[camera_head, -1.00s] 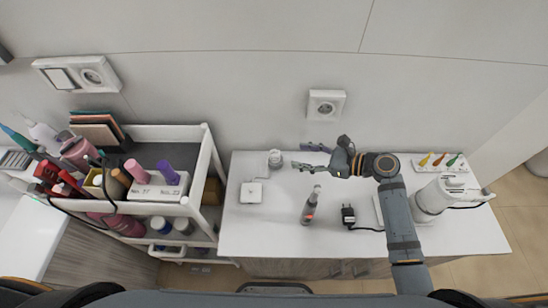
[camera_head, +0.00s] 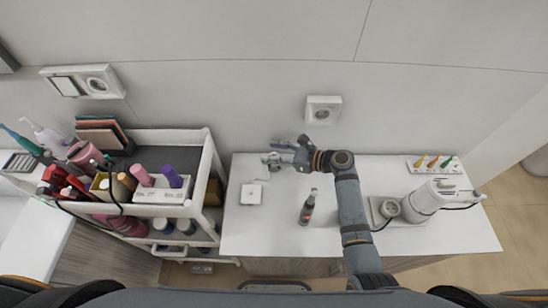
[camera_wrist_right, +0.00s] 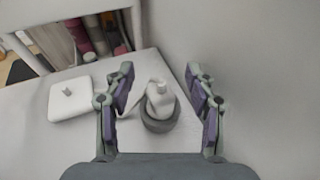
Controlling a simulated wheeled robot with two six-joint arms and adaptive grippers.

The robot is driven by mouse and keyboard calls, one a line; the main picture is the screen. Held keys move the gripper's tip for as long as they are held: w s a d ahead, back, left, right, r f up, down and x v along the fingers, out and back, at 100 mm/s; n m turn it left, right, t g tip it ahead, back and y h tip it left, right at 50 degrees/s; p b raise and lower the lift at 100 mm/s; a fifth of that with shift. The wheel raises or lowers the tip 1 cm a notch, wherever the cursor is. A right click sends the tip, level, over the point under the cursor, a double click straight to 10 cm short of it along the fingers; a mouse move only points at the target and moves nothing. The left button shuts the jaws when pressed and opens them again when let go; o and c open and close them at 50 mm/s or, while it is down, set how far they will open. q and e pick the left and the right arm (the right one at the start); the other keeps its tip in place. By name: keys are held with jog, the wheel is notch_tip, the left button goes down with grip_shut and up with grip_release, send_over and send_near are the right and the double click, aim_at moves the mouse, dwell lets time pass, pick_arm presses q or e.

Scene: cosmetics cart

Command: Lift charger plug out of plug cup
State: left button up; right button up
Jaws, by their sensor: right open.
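The plug cup (camera_wrist_right: 160,118) is a small round grey cup on the white table, with the white charger plug (camera_wrist_right: 160,97) upright inside it. A white cable runs from the plug toward a white square pad (camera_wrist_right: 70,98). My right gripper (camera_wrist_right: 160,80) is open, its two purple-padded fingers on either side of the plug and cup, with gaps showing on both sides. In the head view, my right gripper (camera_head: 278,153) is at the table's back left and largely covers the cup. My left gripper is not in view.
A bottle (camera_head: 307,208) stands mid-table. A white appliance (camera_head: 432,198) and a tray of colourful items (camera_head: 434,164) are at the right. A loaded cart (camera_head: 208,165) adjoins the left edge. The wall with a socket (camera_head: 323,110) is close behind.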

jog(key=shift+d, duration=0.1)
jog(key=c, duration=0.4)
grip_shut()
jog(key=shift+r, duration=0.6)
jog(key=s+d+r+b, duration=0.2)
jog(key=s+d+r, duration=0.6)
jog(key=s+r, duration=0.3)
jog(key=shift+d+r+b, duration=0.3)
jog(key=shift+r+b, duration=0.05)
jog(key=shift+r, duration=0.1)
